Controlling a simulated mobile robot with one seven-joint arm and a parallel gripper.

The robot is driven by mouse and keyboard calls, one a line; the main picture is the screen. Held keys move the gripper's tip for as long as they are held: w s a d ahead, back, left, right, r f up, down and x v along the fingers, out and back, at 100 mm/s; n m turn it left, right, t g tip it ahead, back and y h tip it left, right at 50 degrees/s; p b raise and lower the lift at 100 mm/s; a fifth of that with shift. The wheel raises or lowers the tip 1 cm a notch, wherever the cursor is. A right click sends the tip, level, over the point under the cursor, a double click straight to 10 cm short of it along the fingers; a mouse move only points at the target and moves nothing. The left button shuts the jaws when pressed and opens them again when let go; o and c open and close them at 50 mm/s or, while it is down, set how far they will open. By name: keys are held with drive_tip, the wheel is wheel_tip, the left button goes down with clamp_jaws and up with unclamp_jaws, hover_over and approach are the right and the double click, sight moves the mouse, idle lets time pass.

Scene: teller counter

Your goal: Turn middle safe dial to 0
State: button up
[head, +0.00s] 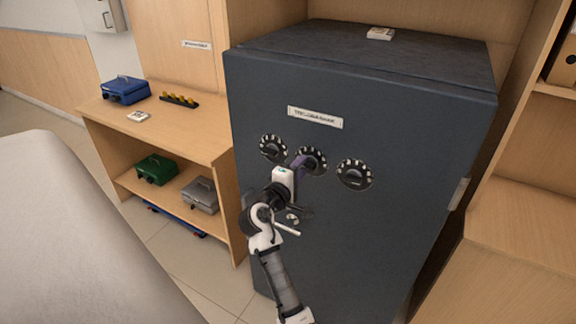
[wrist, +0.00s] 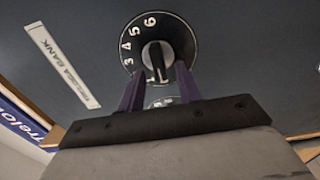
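The middle dial (head: 317,156) is a black disc with white numerals on the dark safe door, between a left dial (head: 272,149) and a right dial (head: 355,174). In the wrist view the middle dial (wrist: 181,38) shows numerals 3, 4, 5 and 6, and its grey knob (wrist: 157,57) has a bar pointing down the picture. My gripper (head: 300,164) is at the middle dial and partly covers it. In the wrist view my gripper (wrist: 161,70) has its purple fingers apart, one on each side of the knob, with gaps visible. I cannot tell whether either finger touches it. The 0 is not readable.
The safe (head: 400,230) has a name label (head: 315,117) above the dials and a small handle (head: 292,218) below them. A wooden shelf unit (head: 190,130) with cash boxes stands at left. A wooden cabinet (head: 525,215) stands close at right.

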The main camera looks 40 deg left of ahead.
drive_tip(key=b+v, duration=0.3)
drive_tip(key=v, duration=0.9)
drive_tip(key=shift+s+d, duration=0.15)
drive_tip(key=shift+s, duration=0.2)
